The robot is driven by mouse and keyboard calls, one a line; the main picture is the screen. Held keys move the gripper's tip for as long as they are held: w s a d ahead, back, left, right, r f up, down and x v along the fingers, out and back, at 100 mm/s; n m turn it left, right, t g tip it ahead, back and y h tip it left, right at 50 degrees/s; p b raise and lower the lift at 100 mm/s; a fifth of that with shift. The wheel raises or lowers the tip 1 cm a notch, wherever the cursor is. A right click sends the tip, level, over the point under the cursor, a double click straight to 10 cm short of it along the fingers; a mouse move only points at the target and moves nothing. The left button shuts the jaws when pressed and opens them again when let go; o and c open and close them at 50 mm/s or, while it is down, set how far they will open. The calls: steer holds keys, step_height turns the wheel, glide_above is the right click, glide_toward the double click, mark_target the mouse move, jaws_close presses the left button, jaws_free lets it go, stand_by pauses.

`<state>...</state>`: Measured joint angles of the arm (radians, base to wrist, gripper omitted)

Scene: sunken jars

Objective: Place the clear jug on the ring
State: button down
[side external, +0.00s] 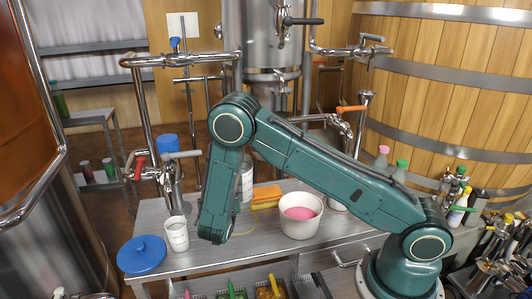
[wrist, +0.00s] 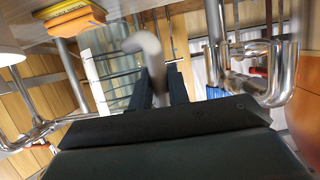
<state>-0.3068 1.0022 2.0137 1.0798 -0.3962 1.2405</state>
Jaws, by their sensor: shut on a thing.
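In the wrist view my gripper (wrist: 160,80) has its two dark fingers closed around a pale grey, curved thing (wrist: 146,48). It may be part of the clear jug, but its full shape cannot be made out. In the side external view the end of my arm hangs low over the grey table (side external: 185,262), and my fingers are hidden behind it. A thin tan curve (side external: 243,233) on the table just right of my arm may be part of the ring.
A white tub with pink contents (side external: 300,228) stands right of my arm. Left are a white cup (side external: 177,237) and a blue lid (side external: 141,254). Metal taps rise behind the table.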

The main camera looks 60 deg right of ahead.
steer(key=shift+f, duration=2.55)
steer(key=shift+f, duration=2.15)
steer(key=c, duration=1.3)
jaws_free()
steer(key=shift+c, duration=0.2)
steer(key=shift+s+a, duration=0.1)
steer(key=v, duration=1.2)
